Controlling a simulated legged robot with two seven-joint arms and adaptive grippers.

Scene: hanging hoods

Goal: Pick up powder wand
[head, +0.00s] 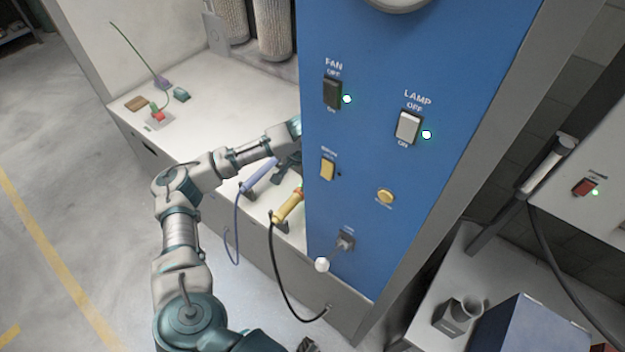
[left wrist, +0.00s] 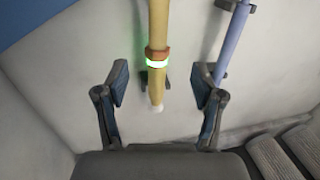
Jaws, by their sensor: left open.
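Two wands rest on the white bench: a yellow one (head: 287,208) with a black cable and a blue one (head: 262,172) with a blue cable. No readable label shows which is the powder wand. My left gripper is partly hidden behind the blue panel in the head view. In the left wrist view, my left gripper (left wrist: 160,82) is open. The yellow wand (left wrist: 158,25), with an orange collar and a glowing green ring, lies in line with the gap between its fingers. The blue wand (left wrist: 235,40) is beyond the right finger. My right gripper is not in view.
The blue panel (head: 350,205) with fan and lamp switches stands right beside the wands. Black cable (head: 274,268) hangs over the bench front. Small items, including a brown block (head: 138,103), lie at the bench's far left. Another bench (head: 425,318) is at right.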

